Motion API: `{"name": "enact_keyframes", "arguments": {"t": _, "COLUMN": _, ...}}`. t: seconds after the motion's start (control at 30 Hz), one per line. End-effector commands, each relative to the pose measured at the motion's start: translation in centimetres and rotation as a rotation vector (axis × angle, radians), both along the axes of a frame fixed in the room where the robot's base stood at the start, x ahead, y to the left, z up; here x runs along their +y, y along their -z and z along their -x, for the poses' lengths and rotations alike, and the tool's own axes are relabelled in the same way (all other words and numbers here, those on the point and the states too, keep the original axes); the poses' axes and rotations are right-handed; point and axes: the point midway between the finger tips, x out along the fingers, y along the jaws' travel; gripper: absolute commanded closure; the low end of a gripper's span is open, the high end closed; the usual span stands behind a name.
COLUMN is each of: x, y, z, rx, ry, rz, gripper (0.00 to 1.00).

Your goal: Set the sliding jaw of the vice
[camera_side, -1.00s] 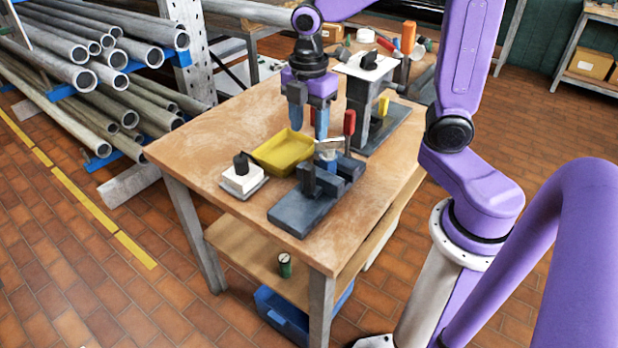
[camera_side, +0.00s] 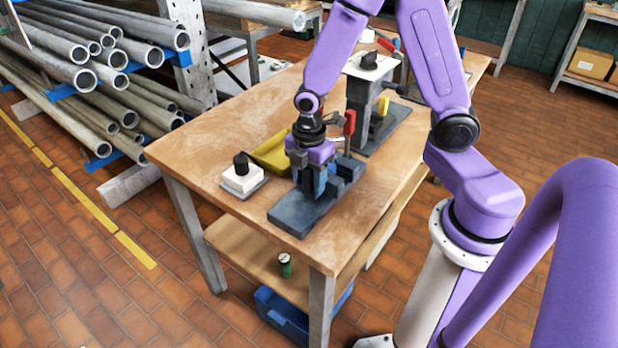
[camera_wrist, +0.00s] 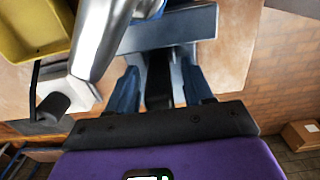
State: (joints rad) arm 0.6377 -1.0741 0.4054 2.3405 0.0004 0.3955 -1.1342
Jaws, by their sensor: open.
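The vice (camera_side: 290,218) is a dark blue-grey base with raised blocks near the front of the table. In the wrist view, its grey-blue block (camera_wrist: 190,28) spans the top middle. A dark upright post (camera_wrist: 158,92), seemingly on the sliding jaw, stands between my gripper's blue fingers. My gripper (camera_side: 313,193) is low over the vice, pointing down. In the wrist view, my gripper (camera_wrist: 160,75) is open, with a finger on each side of the post. Whether either finger touches it I cannot tell. In the side view, the gripper hides the post and part of the jaw.
A yellow tray (camera_side: 270,155) lies behind the vice. A white block with a black knob (camera_side: 242,177) is to its left. A shiny metal piece (camera_wrist: 103,38) is close to the fingers. A red handle (camera_side: 350,122) and a dark stand (camera_side: 362,105) rise behind.

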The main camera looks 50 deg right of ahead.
Motion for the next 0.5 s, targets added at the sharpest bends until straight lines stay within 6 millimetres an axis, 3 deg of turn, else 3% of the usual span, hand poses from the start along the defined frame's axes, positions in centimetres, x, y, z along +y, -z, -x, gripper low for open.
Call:
{"name": "enact_keyframes", "arguments": {"t": 0.37, "x": 0.01, "y": 0.32, "z": 0.02, "rx": 0.000, "ry": 0.000, "rz": 0.000, "gripper": 0.52}}
{"name": "enact_keyframes", "arguments": {"t": 0.5, "x": 0.01, "y": 0.31, "z": 0.02, "rx": 0.000, "ry": 0.000, "rz": 0.000, "gripper": 0.98}}
